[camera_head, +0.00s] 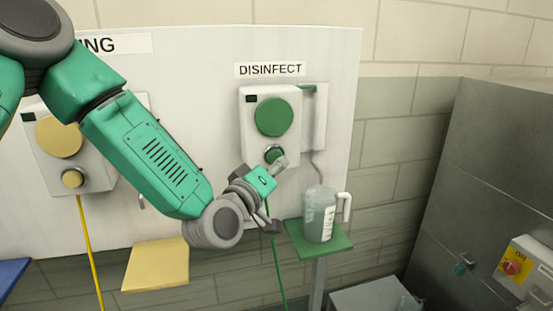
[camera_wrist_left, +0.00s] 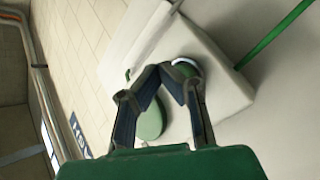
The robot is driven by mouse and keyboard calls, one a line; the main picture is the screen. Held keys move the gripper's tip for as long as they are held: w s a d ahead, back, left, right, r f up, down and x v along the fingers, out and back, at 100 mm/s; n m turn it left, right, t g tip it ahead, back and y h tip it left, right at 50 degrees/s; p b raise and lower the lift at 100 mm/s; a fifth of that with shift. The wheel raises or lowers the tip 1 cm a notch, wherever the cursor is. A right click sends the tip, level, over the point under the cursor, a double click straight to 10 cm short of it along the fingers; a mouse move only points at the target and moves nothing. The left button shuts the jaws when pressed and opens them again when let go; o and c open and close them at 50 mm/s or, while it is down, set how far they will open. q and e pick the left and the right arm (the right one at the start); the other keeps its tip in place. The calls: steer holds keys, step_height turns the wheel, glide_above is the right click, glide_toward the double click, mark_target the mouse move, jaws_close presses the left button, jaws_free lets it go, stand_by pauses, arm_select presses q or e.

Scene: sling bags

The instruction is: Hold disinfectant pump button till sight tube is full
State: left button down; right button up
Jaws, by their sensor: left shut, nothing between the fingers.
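The white disinfect pump box (camera_head: 250,135) hangs on the panel under the "DISINFECT" label, with a large green disc (camera_head: 273,117) on its front. Below the disc is the green pump button (camera_head: 273,153), partly covered by my left gripper (camera_head: 281,162). The gripper is shut and empty, its tips at the button; contact cannot be told. In the left wrist view the closed fingertips (camera_wrist_left: 164,68) overlap the button's ringed edge (camera_wrist_left: 190,64). A pale upright housing (camera_head: 320,118) with a green top stands right of the box; no fill level can be made out.
A clear jug (camera_head: 317,225) with a handle stands on a green shelf (camera_head: 339,242) below right. A yellow-button box (camera_head: 88,160) and a yellow shelf (camera_head: 157,266) are at left. A grey cabinet with a red switch (camera_head: 511,268) stands at right.

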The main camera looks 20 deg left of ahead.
arm_select(q)
steer(key=shift+w+a, duration=0.1)
steer(key=shift+w+a+r, duration=0.1)
steer(key=shift+w+a, duration=0.05)
steer(key=shift+w, duration=0.05)
steer(key=shift+w+a, duration=0.3)
steer(key=shift+w, duration=0.1)
stand_by(0.8)
steer(key=shift+s+d, duration=0.1)
stand_by(2.8)
steer(key=shift+s+d, duration=0.45)
steer(key=shift+s, duration=0.2)
steer(key=s+d, duration=0.2)
steer(key=s+b, duration=0.1)
steer(key=s, duration=0.1)
steer(key=shift+s+d, duration=0.1)
steer(key=shift+d, duration=0.3)
